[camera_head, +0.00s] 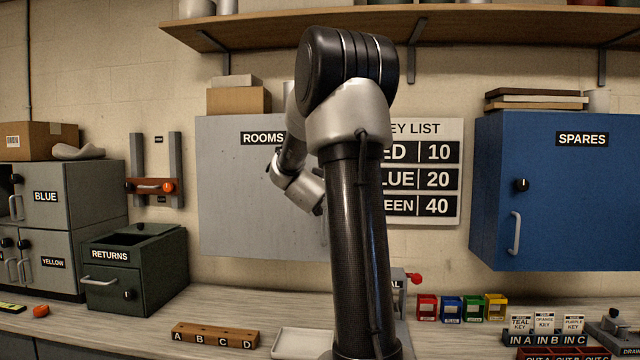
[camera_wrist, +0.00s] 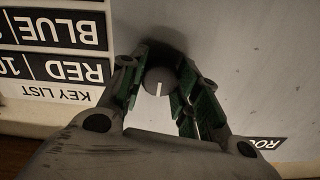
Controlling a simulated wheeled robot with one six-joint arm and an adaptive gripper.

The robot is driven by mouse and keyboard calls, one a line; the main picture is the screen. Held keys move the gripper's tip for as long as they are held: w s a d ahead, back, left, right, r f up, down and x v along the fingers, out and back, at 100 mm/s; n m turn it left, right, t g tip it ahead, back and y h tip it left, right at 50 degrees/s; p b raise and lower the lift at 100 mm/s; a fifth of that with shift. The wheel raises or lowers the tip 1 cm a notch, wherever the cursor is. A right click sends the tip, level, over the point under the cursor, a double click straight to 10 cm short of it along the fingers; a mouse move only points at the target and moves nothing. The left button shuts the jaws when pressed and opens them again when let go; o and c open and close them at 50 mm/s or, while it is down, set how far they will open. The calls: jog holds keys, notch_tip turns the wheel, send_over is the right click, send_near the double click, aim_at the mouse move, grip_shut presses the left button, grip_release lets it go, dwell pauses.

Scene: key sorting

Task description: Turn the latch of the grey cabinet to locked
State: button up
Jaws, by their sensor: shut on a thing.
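The grey cabinet (camera_head: 235,200) labelled ROOMS hangs on the wall left of centre in the head view. Its grey door face (camera_wrist: 230,60) fills much of the wrist view, which is upside down. A round dark latch knob (camera_wrist: 160,78) with a short white mark sits on that face. The mark runs nearly vertical in the wrist picture. My gripper (camera_wrist: 160,88) is shut on the knob, one green-padded finger on each side. In the head view my arm hides the knob and most of the gripper.
A key list board (camera_head: 438,205) hangs just right of the grey cabinet. A blue SPARES cabinet (camera_head: 560,220) is at the right. A wooden shelf (camera_head: 470,35) runs above. Boxes marked RETURNS (camera_head: 150,262) and BLUE (camera_head: 85,195) stand at the left.

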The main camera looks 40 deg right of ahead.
jog(key=shift+f, duration=0.1)
dwell(0.3)
jog(key=o, duration=1.1)
jog(key=shift+c, duration=0.2)
jog(key=shift+a, duration=0.1)
jog(key=v, duration=1.2)
